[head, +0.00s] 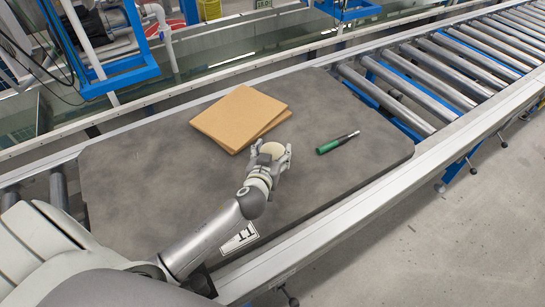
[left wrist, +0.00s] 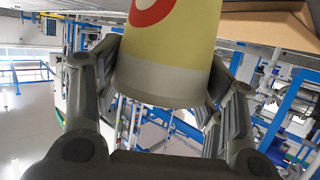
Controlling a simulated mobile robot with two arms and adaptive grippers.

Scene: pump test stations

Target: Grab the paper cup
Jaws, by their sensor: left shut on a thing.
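The paper cup (left wrist: 165,60) is pale yellow with a whitish band and part of a red ring mark. It fills the top middle of the left wrist view, between the fingers of my left gripper (left wrist: 160,85). In the head view the pale cup (head: 272,150) shows between the fingertips of my left gripper (head: 273,158), over the dark board. My left gripper is shut on the cup. Much of the cup is hidden by the fingers in the head view. My right gripper is not in view.
A dark grey board (head: 130,180) lies on the roller conveyor (head: 440,75). Brown cardboard sheets (head: 240,115) lie just behind the cup. A green-handled tool (head: 335,144) lies to the right. The board's right end is clear.

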